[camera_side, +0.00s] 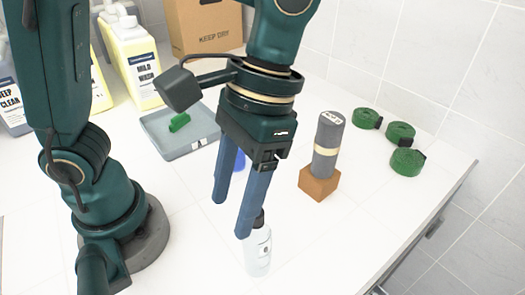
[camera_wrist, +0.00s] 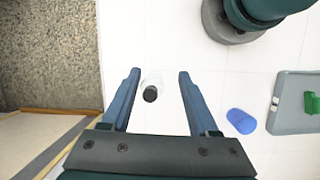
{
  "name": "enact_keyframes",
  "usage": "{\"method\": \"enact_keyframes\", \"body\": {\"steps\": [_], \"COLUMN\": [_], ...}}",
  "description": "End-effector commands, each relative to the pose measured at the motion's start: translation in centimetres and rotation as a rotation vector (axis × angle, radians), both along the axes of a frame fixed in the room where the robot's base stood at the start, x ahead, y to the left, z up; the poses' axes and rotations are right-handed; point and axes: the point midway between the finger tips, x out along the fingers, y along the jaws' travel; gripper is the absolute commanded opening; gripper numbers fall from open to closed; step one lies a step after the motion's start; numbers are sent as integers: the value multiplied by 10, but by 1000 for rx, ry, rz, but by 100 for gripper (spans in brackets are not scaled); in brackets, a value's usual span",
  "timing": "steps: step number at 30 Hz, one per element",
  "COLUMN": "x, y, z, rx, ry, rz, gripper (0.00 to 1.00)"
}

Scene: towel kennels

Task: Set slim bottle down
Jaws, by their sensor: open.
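The slim bottle (camera_side: 257,256) is pale with a dark cap and a small label. It stands upright on the white table, in front of and below my gripper (camera_side: 231,218) in the side view. One finger overlaps the cap there. In the wrist view the bottle (camera_wrist: 151,78) shows from above between the two spread fingers of my gripper (camera_wrist: 158,73), with white table visible on both sides. My gripper is open and holds nothing.
A grey roll (camera_side: 327,140) stands on a brown block (camera_side: 318,184). Several green rolled straps (camera_side: 407,162) lie at right. A grey tray (camera_side: 165,143) holds a green item. A blue object (camera_wrist: 241,121) lies nearby. Yellow jugs (camera_side: 135,65) and a carton (camera_side: 203,27) stand behind.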

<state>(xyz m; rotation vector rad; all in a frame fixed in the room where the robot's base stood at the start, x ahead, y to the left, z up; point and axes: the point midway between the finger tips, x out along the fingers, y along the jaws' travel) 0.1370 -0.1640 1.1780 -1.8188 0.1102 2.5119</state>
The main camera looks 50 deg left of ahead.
Motion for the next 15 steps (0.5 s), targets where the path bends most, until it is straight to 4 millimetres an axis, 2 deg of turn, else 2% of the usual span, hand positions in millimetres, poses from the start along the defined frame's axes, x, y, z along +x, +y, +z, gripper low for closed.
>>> {"method": "enact_keyframes", "body": {"steps": [4, 8, 11, 15], "x": [-14, -21, -16, 2], "y": [5, 3, -1, -3], "z": [-11, -8, 0, 12], "rx": [-27, -108, -204, -354], "ry": [279, 565, 766, 989], "rz": [174, 367, 518, 701], "gripper": [60, 60, 60, 60]}}
